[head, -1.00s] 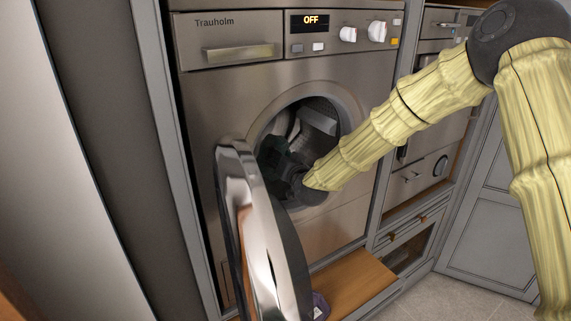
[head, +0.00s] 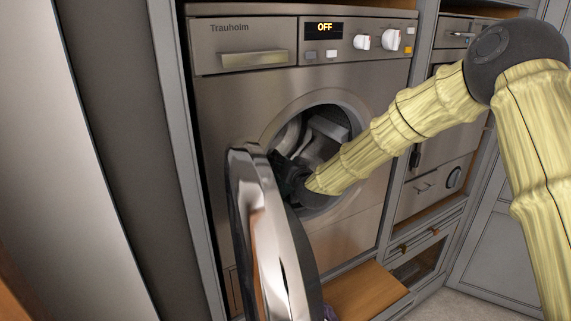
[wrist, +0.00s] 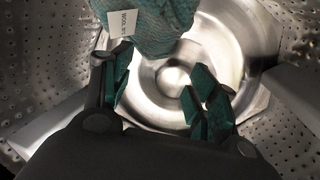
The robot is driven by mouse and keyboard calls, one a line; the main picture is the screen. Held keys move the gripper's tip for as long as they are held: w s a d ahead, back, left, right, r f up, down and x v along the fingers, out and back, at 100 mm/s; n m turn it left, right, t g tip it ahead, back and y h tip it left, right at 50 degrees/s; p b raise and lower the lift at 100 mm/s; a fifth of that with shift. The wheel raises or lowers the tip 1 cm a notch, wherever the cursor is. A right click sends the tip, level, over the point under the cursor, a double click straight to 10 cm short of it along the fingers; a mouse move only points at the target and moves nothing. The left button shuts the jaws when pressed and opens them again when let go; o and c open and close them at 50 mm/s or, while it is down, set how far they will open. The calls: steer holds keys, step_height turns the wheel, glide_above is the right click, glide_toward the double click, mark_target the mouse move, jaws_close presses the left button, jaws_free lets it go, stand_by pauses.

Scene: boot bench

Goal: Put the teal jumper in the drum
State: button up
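The teal jumper (wrist: 155,22), with a white label on it, is at the top of the wrist view, inside the metal drum (wrist: 275,110). My gripper (wrist: 160,82) is inside the drum too. Its two fingers, with teal-green faces, stand apart, and the drum's back shows between them. The jumper is just past the fingertips, and I cannot tell whether it touches one. In the head view my gripper (head: 293,182) is dark in the opening of the drum (head: 325,128), and the jumper cannot be made out there.
The round door (head: 270,235) stands open at the left of the opening, close to my arm. The washer's display (head: 324,28) reads OFF. A wooden shelf (head: 365,290) lies below the washer. Cabinets with drawers (head: 425,245) stand at the right.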

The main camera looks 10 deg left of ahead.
steer(key=shift+f, duration=0.1)
steer(key=v, duration=1.2)
stand_by(0.4)
